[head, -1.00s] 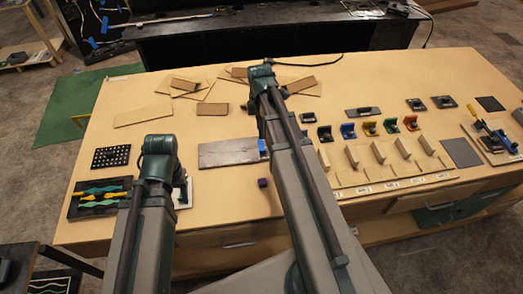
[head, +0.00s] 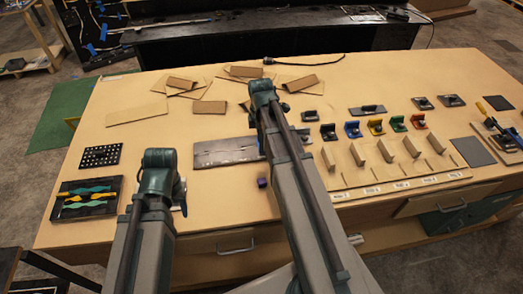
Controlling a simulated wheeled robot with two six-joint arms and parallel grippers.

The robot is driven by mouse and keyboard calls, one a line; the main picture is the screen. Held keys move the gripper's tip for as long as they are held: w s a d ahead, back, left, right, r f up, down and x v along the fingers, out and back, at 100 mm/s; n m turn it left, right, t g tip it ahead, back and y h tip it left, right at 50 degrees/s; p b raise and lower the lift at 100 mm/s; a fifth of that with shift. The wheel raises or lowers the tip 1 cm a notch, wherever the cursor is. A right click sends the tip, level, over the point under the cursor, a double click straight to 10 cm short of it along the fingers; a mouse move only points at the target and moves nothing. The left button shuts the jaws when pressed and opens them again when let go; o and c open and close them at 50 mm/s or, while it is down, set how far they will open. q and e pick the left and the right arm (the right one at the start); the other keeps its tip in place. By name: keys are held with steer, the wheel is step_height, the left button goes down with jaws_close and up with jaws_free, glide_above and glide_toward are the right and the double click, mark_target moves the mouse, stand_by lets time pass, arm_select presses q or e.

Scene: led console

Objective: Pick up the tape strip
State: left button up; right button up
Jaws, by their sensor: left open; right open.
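No tape strip can be told for certain. A small blue piece shows at the right end of the grey-brown board (head: 222,152), mostly hidden behind my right arm. A small dark purple-blue block (head: 262,182) lies on the table in front of the board. My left gripper (head: 181,198) points down over the table, left of the board, open and largely hidden by its own arm. My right gripper (head: 284,105) is over the table behind the board, open, with its fingers mostly hidden by the arm. Nothing shows held in either.
Cardboard pieces (head: 137,112) lie at the back. A black tray with wavy coloured pieces (head: 86,199) and a perforated black plate (head: 101,156) are at left. Coloured clips (head: 375,127) and a slotted wooden rack (head: 388,152) stand at right. The front middle table is fairly clear.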

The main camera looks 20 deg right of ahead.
arm_select(q)
step_height(320, 180, down, 3)
steer(key=shift+f+b, duration=0.15)
steer(key=shift+b, duration=1)
arm_select(e)
step_height(320, 180, down, 3)
steer(key=shift+d+f, duration=0.1)
steer(key=shift+f, duration=0.1)
steer(key=shift+r, duration=0.1)
jaws_close()
